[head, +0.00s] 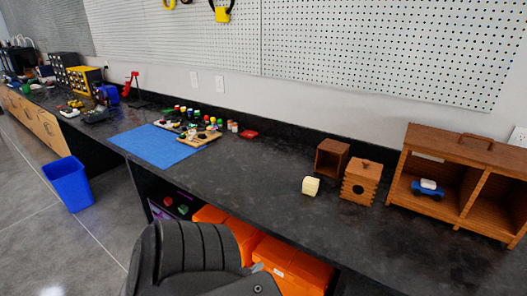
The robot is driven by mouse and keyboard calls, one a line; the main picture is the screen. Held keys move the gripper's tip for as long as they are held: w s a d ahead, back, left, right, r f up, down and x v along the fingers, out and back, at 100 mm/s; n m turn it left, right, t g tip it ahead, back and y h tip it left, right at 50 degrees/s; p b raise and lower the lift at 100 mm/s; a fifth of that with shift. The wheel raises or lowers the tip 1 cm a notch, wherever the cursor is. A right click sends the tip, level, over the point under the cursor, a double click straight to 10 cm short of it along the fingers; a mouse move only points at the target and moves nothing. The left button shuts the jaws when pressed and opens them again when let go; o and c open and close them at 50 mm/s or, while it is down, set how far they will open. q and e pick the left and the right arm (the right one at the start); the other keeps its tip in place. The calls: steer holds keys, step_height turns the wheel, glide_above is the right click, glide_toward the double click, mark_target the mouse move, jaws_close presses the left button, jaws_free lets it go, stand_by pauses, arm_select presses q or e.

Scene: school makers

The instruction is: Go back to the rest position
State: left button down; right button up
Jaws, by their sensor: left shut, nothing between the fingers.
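My left arm comes in at the bottom of the head view, a black ribbed link in front of the bench. My left gripper (257,268) shows only in small part at its end, low in front of the orange bins. It is shut with nothing seen in it, and it is apart from everything on the bench top. Most of it is hidden or cut off by the lower edge. My right gripper is not in view.
The dark bench (265,172) runs across the view. On it are a blue mat (157,146), a cream block (310,186), a wooden box (361,183) and a wooden shelf (453,200) with a blue toy car (427,188). Orange bins (290,268) sit beneath. A blue bin (69,184) stands on the floor.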

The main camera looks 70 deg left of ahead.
arm_select(q)
steer(key=shift+v, duration=1.95)
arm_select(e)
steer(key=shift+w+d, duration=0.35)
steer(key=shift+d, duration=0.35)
arm_select(q)
steer(key=shift+f, duration=0.1)
